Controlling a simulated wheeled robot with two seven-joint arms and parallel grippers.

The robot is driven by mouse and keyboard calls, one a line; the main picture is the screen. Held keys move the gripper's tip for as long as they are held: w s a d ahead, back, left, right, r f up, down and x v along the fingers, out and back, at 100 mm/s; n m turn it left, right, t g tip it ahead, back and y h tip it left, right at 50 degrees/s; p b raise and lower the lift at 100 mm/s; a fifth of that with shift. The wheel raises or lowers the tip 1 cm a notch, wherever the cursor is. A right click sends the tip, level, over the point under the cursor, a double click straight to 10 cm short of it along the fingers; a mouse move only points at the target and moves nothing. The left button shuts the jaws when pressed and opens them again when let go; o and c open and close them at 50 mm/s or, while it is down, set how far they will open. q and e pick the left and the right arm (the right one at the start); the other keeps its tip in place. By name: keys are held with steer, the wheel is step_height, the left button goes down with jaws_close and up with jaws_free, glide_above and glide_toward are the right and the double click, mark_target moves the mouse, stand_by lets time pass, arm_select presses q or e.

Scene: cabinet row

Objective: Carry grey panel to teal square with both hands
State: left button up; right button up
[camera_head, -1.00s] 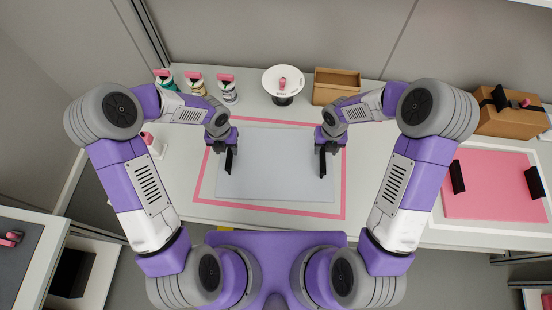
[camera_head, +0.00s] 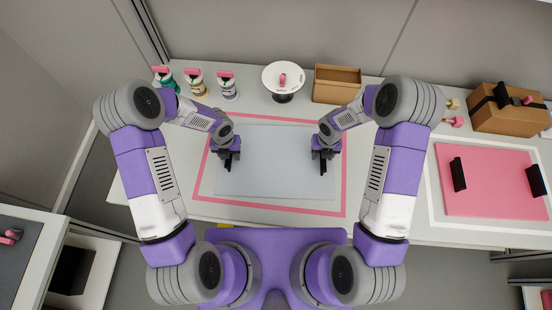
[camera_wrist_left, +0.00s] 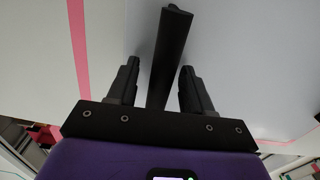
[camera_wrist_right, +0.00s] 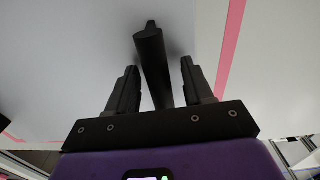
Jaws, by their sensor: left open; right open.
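The grey panel (camera_head: 275,168) lies flat on the counter inside a pink outline. It has a black bar handle near each side. My left gripper (camera_head: 229,158) is at the left handle, which in the left wrist view (camera_wrist_left: 172,48) runs between the two open fingers. My right gripper (camera_head: 323,158) is at the right handle, which in the right wrist view (camera_wrist_right: 151,58) also runs between open fingers. Gaps show between fingers and handle on both sides. No teal square can be seen in these views.
A pink panel (camera_head: 490,180) with two black handles lies in a white frame at the right. Several jars (camera_head: 196,85), a white dish (camera_head: 284,77), an open box (camera_head: 336,84) and a brown box (camera_head: 508,117) stand along the back. Bare counter borders the outline.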

arm_select(q)
steer(key=shift+f, duration=0.35)
arm_select(e)
steer(key=shift+f, duration=0.35)
arm_select(q)
steer(key=shift+c, duration=0.4)
arm_select(e)
steer(key=shift+c, duration=0.4)
arm_select(q)
jaws_close()
arm_select(e)
jaws_close()
